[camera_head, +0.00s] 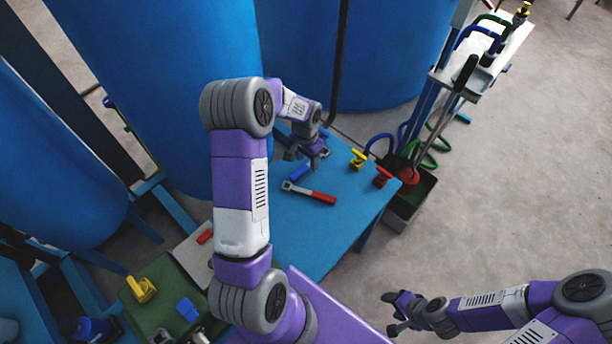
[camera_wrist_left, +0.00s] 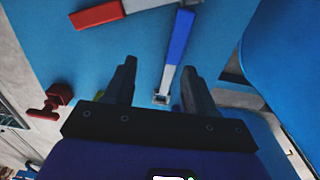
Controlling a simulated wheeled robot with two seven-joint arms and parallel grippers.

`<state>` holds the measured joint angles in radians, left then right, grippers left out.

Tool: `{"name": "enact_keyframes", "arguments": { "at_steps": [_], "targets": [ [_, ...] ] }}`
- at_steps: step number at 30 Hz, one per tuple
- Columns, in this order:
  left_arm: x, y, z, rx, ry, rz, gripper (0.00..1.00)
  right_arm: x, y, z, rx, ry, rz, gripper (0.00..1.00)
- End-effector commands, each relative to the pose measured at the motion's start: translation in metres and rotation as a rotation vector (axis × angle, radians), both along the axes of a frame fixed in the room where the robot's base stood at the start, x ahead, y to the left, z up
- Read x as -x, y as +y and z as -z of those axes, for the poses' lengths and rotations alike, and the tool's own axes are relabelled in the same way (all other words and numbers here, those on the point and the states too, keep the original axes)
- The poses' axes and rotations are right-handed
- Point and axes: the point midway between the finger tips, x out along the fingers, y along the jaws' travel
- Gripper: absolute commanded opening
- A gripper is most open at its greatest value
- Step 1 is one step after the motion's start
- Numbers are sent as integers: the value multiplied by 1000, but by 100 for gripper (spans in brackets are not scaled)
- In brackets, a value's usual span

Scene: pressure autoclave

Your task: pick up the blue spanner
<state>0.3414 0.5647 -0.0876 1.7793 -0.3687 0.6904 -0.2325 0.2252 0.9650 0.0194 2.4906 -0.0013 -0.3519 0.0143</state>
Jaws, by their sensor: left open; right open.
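The blue spanner (camera_head: 299,173) lies on the blue table (camera_head: 330,232), partly hidden by my left gripper (camera_head: 307,160) in the head view. In the left wrist view the blue spanner (camera_wrist_left: 178,40) shows its blue handle beyond the fingertips. Its bare metal shank and end appear between the fingers of my left gripper (camera_wrist_left: 159,68). That gripper is open and holds nothing; I cannot tell its exact height above the table. My right gripper (camera_head: 393,312) is open and empty, over the floor at lower right, away from the table.
A red spanner (camera_head: 318,197) lies close beside the blue one; it also shows in the left wrist view (camera_wrist_left: 98,15). A yellow valve (camera_head: 358,159) and a red valve (camera_head: 382,177) stand at the table's right. Large blue tanks (camera_head: 370,60) rise behind. The table's front is clear.

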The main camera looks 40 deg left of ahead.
Motion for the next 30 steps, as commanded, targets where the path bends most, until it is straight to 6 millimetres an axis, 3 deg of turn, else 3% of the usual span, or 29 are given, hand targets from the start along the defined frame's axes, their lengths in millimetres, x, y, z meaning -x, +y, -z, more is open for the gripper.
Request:
{"name": "enact_keyframes", "arguments": {
  "at_steps": [1, 5, 14, 21, 29, 30],
  "targets": [
    [-1, 12, -2, -19, 2, 0, 55, 0, 0, 8, 0, -1, 0, 55],
    [0, 24, -2, -40, 15, 2, 55, 0, 0, 12, 0, -1, -1, 55],
    [1, 22, 25, -39, 17, 3, 55, 0, 0, 21, 0, -1, -1, 55],
    [2, 20, 62, -38, 19, 3, 55, 0, 0, 33, 0, -1, -1, 55],
    [2, 20, 64, -39, 16, 2, 55, 0, 0, 33, 0, -1, -1, 55],
    [2, 20, 64, -39, 16, 2, 49, 0, 0, 33, 0, 0, -1, 55]
  ]
}}
